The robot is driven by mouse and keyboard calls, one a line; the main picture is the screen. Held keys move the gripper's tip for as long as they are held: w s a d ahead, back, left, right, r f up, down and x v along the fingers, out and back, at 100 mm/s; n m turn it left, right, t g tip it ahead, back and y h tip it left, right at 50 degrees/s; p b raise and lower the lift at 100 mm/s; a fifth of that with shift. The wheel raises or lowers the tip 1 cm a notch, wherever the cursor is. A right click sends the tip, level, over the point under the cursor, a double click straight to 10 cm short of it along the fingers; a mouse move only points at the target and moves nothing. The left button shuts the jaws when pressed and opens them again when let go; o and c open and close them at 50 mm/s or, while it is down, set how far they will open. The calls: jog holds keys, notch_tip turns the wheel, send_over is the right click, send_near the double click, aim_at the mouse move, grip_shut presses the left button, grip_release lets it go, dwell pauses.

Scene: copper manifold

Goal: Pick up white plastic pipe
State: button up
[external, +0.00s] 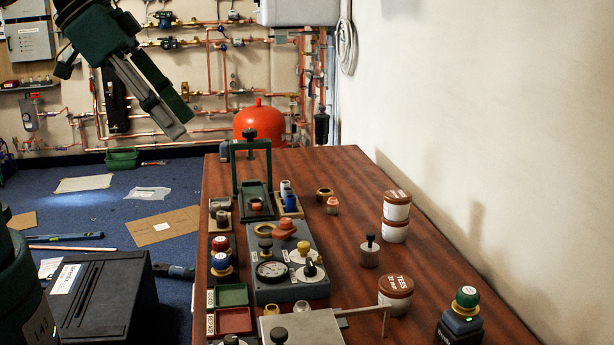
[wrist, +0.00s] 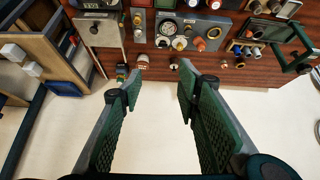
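My gripper (external: 178,125) hangs in the air at the upper left of the external view, left of the table and above the floor. In the wrist view, the two green-padded fingers of my gripper (wrist: 157,92) are well apart with nothing between them. I cannot clearly pick out a white plastic pipe in either view. A thin pale stick (external: 72,248) lies on the blue floor at the left; I cannot tell whether it is plastic. A small cylinder with a white upper part (external: 286,187) stands in a wooden holder near the table's far end.
The wooden table (external: 350,190) carries a green press frame (external: 252,180), a grey gauge box (external: 288,268), green and red trays (external: 233,296) and brown-lidded tubs (external: 396,207). A red tank (external: 260,124) stands behind it. A black case (external: 100,300) is on the floor. The table's right far part is mostly clear.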

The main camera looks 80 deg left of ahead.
jog(key=w+a+f+n+g, duration=0.15)
jog(key=w+a+n, duration=0.25)
jog(key=w+a, duration=0.6)
jog(key=w+a+f+n+g, duration=0.1)
jog(key=w+a+n+g, duration=0.2)
jog(key=w+a, duration=0.7)
jog(key=w+a+f+n+g, duration=0.1)
jog(key=w+a+f+n, duration=0.1)
jog(key=a+f, duration=0.7)
jog(key=w+a+f+n+g+p, duration=0.1)
jog(key=w+a+f+n, duration=0.2)
jog(key=a+f, duration=0.6)
jog(key=a+n, duration=0.1)
jog(key=a, duration=0.6)
jog(key=b, duration=0.2)
send_over(285, 185)
jog(key=a, duration=0.1)
jog(key=shift+w+f, duration=0.2)
jog(key=shift+f, duration=3.25)
jog(key=shift+f, duration=0.1)
jog(key=shift+a+f+b, duration=0.15)
jog(key=shift+f+b, duration=0.45)
jog(key=shift+f, duration=1.9)
